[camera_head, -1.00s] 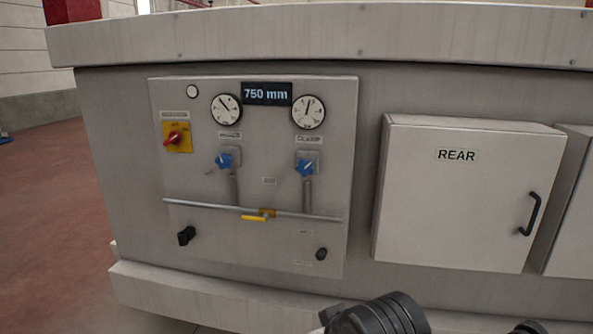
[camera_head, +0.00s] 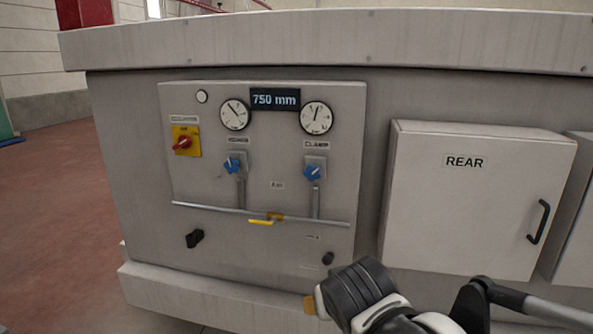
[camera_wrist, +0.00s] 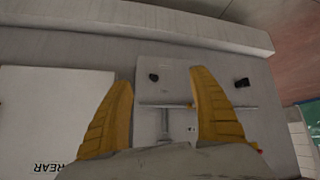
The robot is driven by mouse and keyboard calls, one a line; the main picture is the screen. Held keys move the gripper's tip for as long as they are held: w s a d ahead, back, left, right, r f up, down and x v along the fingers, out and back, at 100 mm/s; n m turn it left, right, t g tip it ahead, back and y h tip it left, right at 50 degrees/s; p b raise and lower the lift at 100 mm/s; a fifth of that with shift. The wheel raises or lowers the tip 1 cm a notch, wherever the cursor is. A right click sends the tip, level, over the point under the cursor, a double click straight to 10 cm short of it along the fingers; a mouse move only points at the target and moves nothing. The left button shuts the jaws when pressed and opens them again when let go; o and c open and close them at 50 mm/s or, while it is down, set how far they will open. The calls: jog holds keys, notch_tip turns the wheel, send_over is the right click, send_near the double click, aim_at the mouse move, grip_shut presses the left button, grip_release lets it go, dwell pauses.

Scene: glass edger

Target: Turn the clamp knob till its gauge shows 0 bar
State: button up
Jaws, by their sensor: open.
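The clamp knob (camera_head: 313,172) is a blue knob on the right of the grey control panel, below the CLAMP label. Its gauge (camera_head: 316,118) is round and white above it, with the needle pointing nearly straight up, slightly right; the numbers are too small to read. My gripper (camera_wrist: 162,79) shows in the wrist view as two yellow fingers spread apart, empty, in front of the lower panel. That view is upside down, and the clamp knob does not show in it. In the head view my arm is low at the right, below and apart from the knob.
A second blue knob (camera_head: 233,164) and gauge (camera_head: 235,114) are to the left. A red switch (camera_head: 183,142) is farther left. A horizontal pipe (camera_head: 200,208) with a yellow lever (camera_head: 262,221) runs below the knobs. The REAR box (camera_head: 470,205) juts out at the right.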

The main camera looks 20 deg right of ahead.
jog(key=w+d+r+m+t+h+p, duration=0.1)
jog(key=w+d+r+m+h, duration=0.2)
jog(key=w, duration=0.4)
jog(key=w+d+r+t+h+p, duration=0.1)
jog(key=w+d+r+h, duration=0.15)
jog(key=w+r, duration=0.35)
jog(key=m+t+h+p, duration=0.2)
jog(key=t+p, duration=0.1)
jog(key=t, duration=0.2)
send_near(312, 174)
jog(key=shift+y, duration=0.25)
jog(key=b+x, duration=0.1)
jog(key=x, duration=1)
jog(key=shift+d+b, duration=0.2)
jog(key=shift+b, duration=0.2)
jog(key=shift+n, duration=0.3)
jog(key=c, duration=1.2)
